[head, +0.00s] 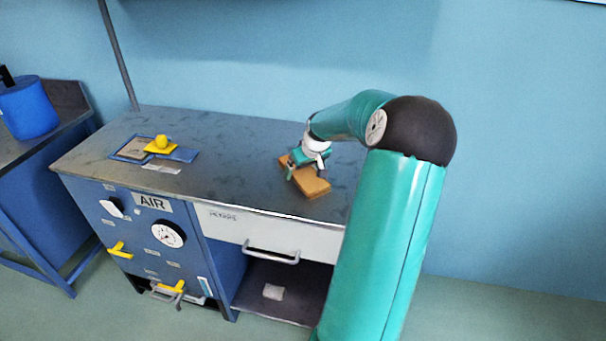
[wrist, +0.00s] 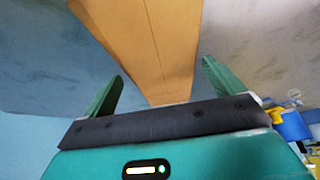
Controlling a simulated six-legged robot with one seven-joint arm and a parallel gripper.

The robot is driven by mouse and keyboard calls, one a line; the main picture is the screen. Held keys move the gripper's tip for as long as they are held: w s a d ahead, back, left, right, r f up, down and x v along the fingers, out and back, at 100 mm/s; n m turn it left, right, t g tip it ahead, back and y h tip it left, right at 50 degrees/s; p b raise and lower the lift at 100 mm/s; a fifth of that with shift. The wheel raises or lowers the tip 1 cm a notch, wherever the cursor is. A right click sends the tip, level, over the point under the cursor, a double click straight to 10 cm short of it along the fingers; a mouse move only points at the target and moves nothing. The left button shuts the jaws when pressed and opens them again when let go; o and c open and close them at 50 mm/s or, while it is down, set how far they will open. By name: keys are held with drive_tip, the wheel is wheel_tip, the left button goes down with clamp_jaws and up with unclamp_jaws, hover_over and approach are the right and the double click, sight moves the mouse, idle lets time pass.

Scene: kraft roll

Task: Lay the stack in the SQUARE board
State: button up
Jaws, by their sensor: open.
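A brown, flat, oblong stack (head: 314,187) lies on the dark bench top, right of the middle in the head view. My gripper (head: 305,168) is at its far end, just over or around it; the arm hides part of it. In the wrist view the stack (wrist: 150,40) runs between the two green fingers of my gripper (wrist: 162,75). The fingers stand apart, with gaps showing beside the stack. A blue board (head: 184,155) with a grey-brown panel and a yellow knobbed piece (head: 160,145) lies at the bench's left. I cannot read which board it is.
The bench top (head: 230,160) is clear between the board and the stack. A small pale label (head: 161,169) lies in front of the board. The bench front has a gauge (head: 168,233), yellow handles and a white drawer (head: 270,232). A blue canister (head: 28,107) stands on another table at left.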

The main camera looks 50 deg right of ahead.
drive_tip(key=shift+w+d+f, duration=0.1)
drive_tip(key=shift+w+f, duration=0.05)
drive_tip(key=shift+f, duration=0.25)
drive_tip(key=shift+c, duration=0.4)
drive_tip(key=c, duration=1.1)
drive_tip(key=shift+c, duration=0.6)
drive_tip(key=shift+r, duration=0.2)
